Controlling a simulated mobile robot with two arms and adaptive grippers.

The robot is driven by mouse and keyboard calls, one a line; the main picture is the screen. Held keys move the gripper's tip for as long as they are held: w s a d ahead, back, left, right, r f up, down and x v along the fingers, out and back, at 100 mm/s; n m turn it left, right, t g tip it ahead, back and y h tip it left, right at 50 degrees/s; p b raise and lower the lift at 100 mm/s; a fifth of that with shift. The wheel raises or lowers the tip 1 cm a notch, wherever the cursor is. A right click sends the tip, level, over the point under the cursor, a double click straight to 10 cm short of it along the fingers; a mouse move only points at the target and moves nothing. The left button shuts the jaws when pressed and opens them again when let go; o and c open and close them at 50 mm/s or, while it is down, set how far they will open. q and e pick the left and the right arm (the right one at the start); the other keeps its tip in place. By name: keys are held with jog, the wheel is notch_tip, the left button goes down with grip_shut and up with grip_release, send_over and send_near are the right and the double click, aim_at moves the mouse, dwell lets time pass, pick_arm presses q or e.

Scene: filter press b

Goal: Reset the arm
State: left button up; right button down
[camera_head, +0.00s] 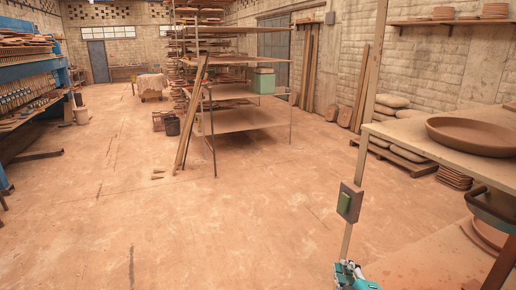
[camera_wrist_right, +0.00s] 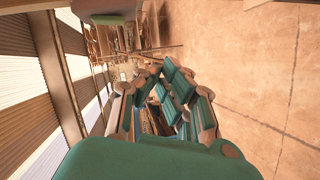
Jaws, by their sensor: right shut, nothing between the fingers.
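My right gripper (camera_head: 350,270) shows at the bottom edge of the head view, right of the middle, beside the foot of a thin upright post. It also fills the middle of the right wrist view (camera_wrist_right: 158,78), with its teal and brown fingers drawn together and nothing visible between them. My left gripper is in neither view.
A shelf (camera_head: 437,139) with a wide clay dish (camera_head: 478,136) stands at the right, close to the gripper. A metal rack (camera_head: 240,121) with boards stands farther back. A blue press (camera_head: 30,72) is at the far left. The floor (camera_head: 170,220) in front is clear.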

jog(key=s+a+f+m+g, duration=0.1)
jog(key=s+f+m+g, duration=0.5)
jog(key=s+f, duration=0.6)
jog(key=s+a+f+m+g, duration=0.1)
jog(key=s+f+m+g, duration=0.55)
jog(key=s, duration=0.95)
notch_tip(320, 180, down, 29)
jog(key=s+b, duration=0.2)
jog(key=s+d+f+g+b, duration=0.1)
jog(key=s+d+f, duration=0.2)
jog(key=s+f, duration=1.2)
jog(key=shift+s+f+n+g, duration=0.35)
jog(key=shift+s+f, duration=0.05)
jog(key=shift+f, duration=0.35)
